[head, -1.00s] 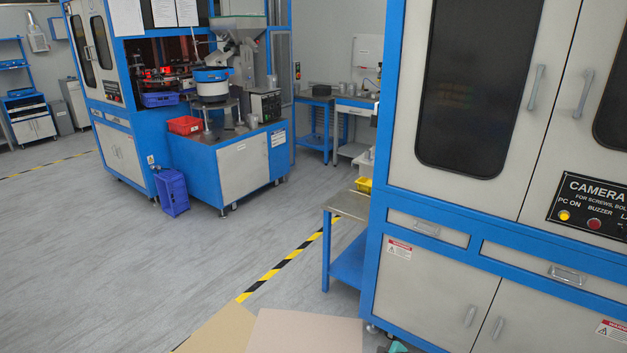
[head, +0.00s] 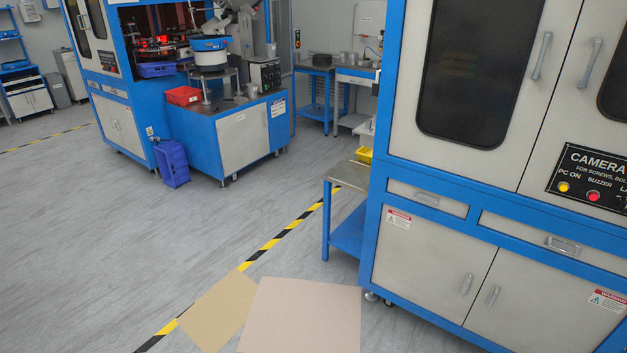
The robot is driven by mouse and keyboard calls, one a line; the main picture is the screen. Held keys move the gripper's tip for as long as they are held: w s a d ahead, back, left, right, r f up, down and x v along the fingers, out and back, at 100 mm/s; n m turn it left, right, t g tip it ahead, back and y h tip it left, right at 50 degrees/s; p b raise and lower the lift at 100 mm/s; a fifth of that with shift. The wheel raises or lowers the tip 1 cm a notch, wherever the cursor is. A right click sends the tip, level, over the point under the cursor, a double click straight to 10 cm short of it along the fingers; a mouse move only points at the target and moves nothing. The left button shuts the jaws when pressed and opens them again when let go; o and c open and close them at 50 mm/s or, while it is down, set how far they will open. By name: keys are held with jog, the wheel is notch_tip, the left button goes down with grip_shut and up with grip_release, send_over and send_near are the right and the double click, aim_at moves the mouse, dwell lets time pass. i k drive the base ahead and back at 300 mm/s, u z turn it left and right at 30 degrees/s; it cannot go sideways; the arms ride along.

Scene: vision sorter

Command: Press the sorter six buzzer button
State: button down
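The blue and light-grey sorter cabinet (head: 450,245) stands at the right. Its black control panel (head: 572,170) sits at the right edge of the view and is cut off there. The panel reads "CAMERA" and carries the labels "PC ON" and "BUZZER". The red buzzer button (head: 593,196) is bright red, as if lit. A yellow button (head: 563,187) lies just left of it under "PC ON". No number is readable on this cabinet. My gripper is out of view.
Another blue sorter machine (head: 243,140) with a red bin (head: 183,96) stands at the back left. A purple-blue crate (head: 172,163) is on the floor. A low blue table (head: 345,220) adjoins the near cabinet. Tan (head: 220,308) and pinkish (head: 305,315) flat panels lie at the bottom. Left floor is clear.

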aim_at(593, 195)
jog(key=z, duration=4.25)
jog(key=i, duration=0.1)
jog(key=u, duration=2.8)
